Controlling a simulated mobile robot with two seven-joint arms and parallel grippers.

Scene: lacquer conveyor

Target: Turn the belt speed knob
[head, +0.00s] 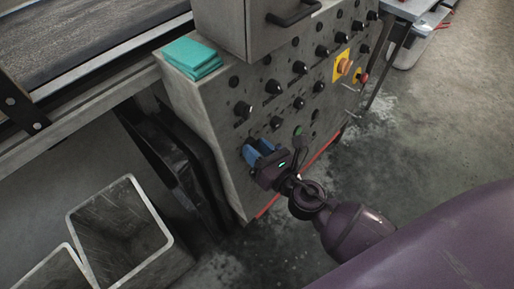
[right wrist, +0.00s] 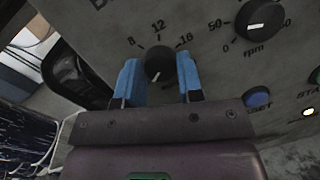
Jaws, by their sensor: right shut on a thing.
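A black round knob with a white pointer (right wrist: 159,62) sits on the grey control panel (head: 215,105), with the numbers 8, 12 and 16 around it in the right wrist view. The pointer points down and slightly left there. My right gripper (head: 257,149), with blue fingers, is shut on this knob, one finger on each side. In the head view the fingers hide the knob. The heading above the knob is cut off. My left gripper is not in view.
An rpm knob (right wrist: 263,19) and a blue button (right wrist: 257,97) are close to the right finger. The panel also carries a red emergency button (head: 344,66). Teal cloths (head: 191,56) lie on top. Grey bins (head: 120,228) stand at lower left.

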